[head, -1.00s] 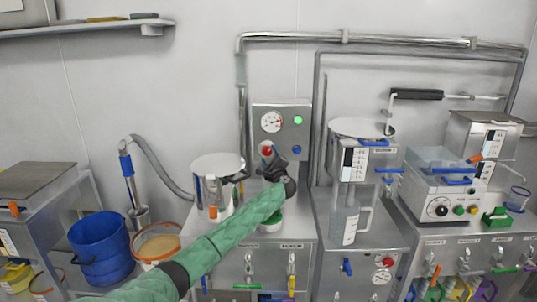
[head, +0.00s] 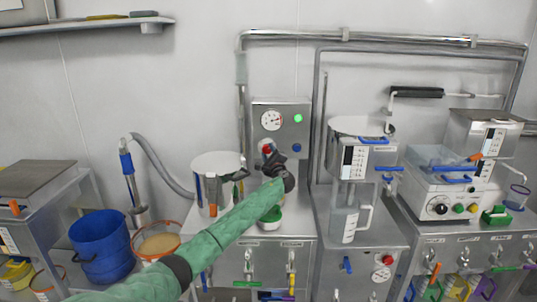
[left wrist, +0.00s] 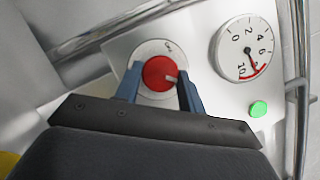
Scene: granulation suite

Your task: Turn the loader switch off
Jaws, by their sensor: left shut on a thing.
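The loader switch is a red round knob (left wrist: 160,73) on a pale round plate, on the front of a grey control box (head: 290,108). It also shows in the head view (head: 266,149), partly covered by my gripper. Its light pointer mark points right in the left wrist view, towards one finger. My left gripper (left wrist: 158,88) has its blue fingers on both sides of the knob and is shut on it. In the head view the left gripper (head: 271,157) is at the box's lower left. My right gripper is not in view.
A green lamp (head: 298,118) is lit beside a dial gauge (head: 271,120), with a blue button (head: 297,147) below. A steel vessel (head: 218,165) stands left of my gripper.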

